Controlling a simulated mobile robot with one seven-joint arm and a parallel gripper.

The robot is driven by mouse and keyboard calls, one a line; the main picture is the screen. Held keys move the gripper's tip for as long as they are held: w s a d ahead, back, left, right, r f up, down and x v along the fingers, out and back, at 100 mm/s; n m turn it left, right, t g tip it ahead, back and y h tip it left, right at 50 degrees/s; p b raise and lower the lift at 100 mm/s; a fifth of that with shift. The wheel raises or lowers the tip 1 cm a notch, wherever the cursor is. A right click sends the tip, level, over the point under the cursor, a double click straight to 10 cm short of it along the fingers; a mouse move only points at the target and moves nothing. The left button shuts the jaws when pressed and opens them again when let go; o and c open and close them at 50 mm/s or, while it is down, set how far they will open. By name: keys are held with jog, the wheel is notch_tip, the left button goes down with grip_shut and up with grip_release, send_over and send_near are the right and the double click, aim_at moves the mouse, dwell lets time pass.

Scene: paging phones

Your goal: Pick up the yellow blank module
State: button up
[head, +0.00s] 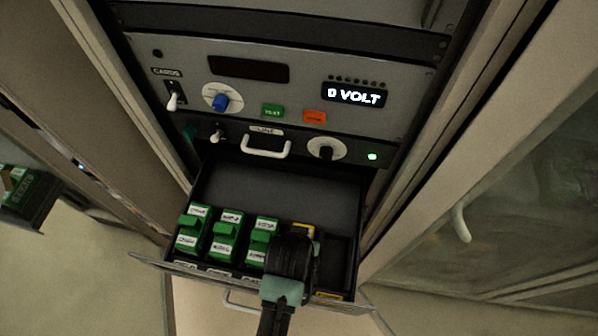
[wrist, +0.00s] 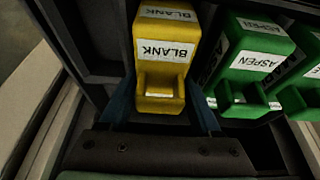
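The yellow blank module (wrist: 165,52) stands in a drawer slot, with white labels reading BLANK and a notched handle at its near end. In the head view only a small yellow part of it (head: 304,230) shows past my gripper, which hides the rest. My gripper (wrist: 162,112) is over the drawer with its two dark fingers apart, one on each side of the module's near end. A narrow gap shows between the module and each finger. In the head view the fingertips are hidden.
Several green modules (head: 227,235) stand in the open drawer (head: 282,184), left of the yellow one. In the wrist view a green ASPEN module (wrist: 252,65) is close beside my finger. The slot right of the yellow module looks empty. The panel display (head: 355,95) reads 0 VOLT.

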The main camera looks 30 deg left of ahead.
jog(key=c, duration=0.8)
